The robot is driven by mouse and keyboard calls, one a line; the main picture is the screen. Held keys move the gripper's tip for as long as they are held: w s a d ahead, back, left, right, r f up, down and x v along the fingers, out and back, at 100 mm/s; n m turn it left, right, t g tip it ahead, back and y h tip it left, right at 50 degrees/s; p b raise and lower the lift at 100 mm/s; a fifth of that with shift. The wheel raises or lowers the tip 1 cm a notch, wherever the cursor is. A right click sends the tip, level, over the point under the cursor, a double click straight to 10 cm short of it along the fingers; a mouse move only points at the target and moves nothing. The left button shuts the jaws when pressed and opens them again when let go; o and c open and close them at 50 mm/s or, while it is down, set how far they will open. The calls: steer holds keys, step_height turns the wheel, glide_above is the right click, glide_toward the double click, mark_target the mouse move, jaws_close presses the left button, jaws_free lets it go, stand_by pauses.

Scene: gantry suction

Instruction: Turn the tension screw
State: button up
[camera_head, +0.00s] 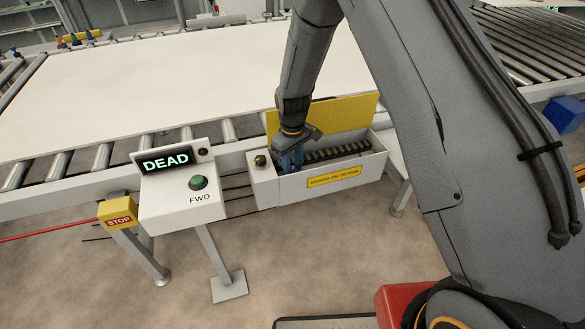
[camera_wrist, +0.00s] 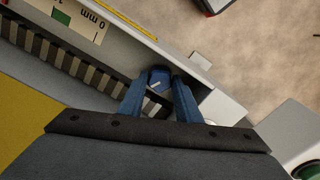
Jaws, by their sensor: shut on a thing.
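The tension screw's blue head (camera_wrist: 160,76) sits inside the open drive box, close to its front wall, with a pale line across it. My gripper (camera_wrist: 157,92) reaches down into the box with its blue fingers on either side of the head and is shut on it. In the head view my gripper (camera_head: 291,162) is at the left end of the box (camera_head: 268,190), and the screw head cannot be told apart there. A scale marked "0 mm" (camera_wrist: 75,20) with a green band shows in the wrist view.
The box's yellow cover (camera_head: 350,115) stands open behind a ribbed belt (camera_head: 335,152). A small black knob (camera_head: 261,160) is on the box's left end. A control panel (camera_head: 180,190) reading "DEAD" has a green FWD button (camera_head: 198,182). A yellow STOP box (camera_head: 118,211) is beside it.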

mark_target(293, 169)
steer(key=shift+n+b, duration=0.35)
steer(key=shift+n, duration=0.55)
steer(key=o, duration=1.1)
steer(key=shift+c, duration=0.2)
step_height(293, 169, up, 8)
steer(key=shift+f+b, duration=0.1)
steer(key=shift+b, duration=0.95)
